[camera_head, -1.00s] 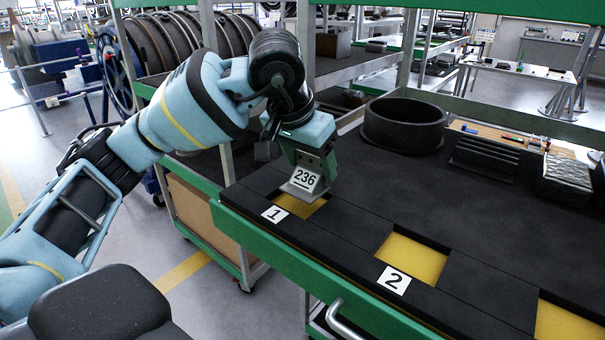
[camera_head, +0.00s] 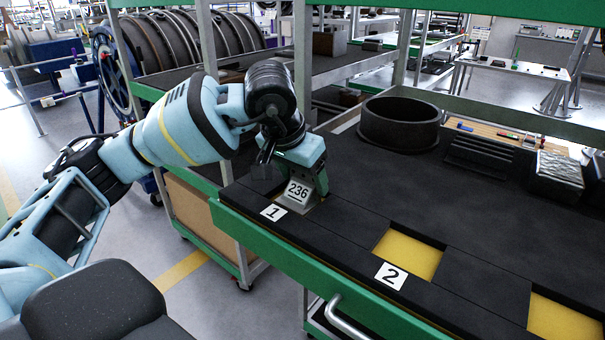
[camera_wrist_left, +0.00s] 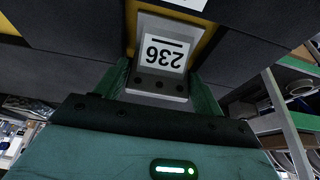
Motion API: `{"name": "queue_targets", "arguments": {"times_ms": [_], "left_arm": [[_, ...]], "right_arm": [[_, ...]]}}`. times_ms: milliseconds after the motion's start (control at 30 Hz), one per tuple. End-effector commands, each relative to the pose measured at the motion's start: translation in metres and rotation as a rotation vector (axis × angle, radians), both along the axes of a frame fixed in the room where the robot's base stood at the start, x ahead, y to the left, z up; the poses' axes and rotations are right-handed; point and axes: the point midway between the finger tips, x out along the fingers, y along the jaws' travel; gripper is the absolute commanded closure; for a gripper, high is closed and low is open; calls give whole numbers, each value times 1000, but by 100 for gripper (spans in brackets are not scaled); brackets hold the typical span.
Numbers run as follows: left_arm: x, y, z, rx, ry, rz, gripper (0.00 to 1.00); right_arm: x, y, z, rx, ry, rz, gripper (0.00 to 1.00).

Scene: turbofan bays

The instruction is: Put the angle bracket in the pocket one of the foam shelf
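The angle bracket (camera_head: 297,196) is a grey metal piece with a white label reading 236. My left gripper (camera_head: 305,184) is shut on it and holds it down at pocket one of the foam shelf. In the left wrist view the bracket (camera_wrist_left: 163,58) sits between the two green fingers (camera_wrist_left: 160,84), with yellow pocket floor showing beside it. The black foam shelf (camera_head: 340,222) carries a label 1 (camera_head: 273,212) in front of that pocket. Whether the bracket touches the pocket floor cannot be told. My right gripper is not in view.
Pocket two (camera_head: 408,254) is empty with a yellow floor, and another empty yellow pocket (camera_head: 565,322) lies at the lower right. A dark ring (camera_head: 400,124), a ribbed black part (camera_head: 480,155) and a silver block (camera_head: 559,176) stand behind. A green edge (camera_head: 290,258) runs along the front.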

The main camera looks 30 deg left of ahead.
Motion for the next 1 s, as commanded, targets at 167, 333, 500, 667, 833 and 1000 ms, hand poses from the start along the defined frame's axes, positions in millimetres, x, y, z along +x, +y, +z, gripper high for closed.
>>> {"name": "queue_targets", "arguments": {"times_ms": [167,333,500,667,833,1000], "left_arm": [[0,0,0,0,0,0,13],[0,0,0,0,0,0,13],[-1,0,7,-1,-3,0,13],[-9,0,27,-1,-5,0,13],[-22,1,60,-1,-6,-1,13],[-34,2,88,0,-4,0,13]], "right_arm": [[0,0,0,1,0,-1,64],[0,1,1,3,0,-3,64],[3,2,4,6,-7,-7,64],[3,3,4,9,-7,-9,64],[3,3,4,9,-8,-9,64],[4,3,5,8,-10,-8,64]]}}
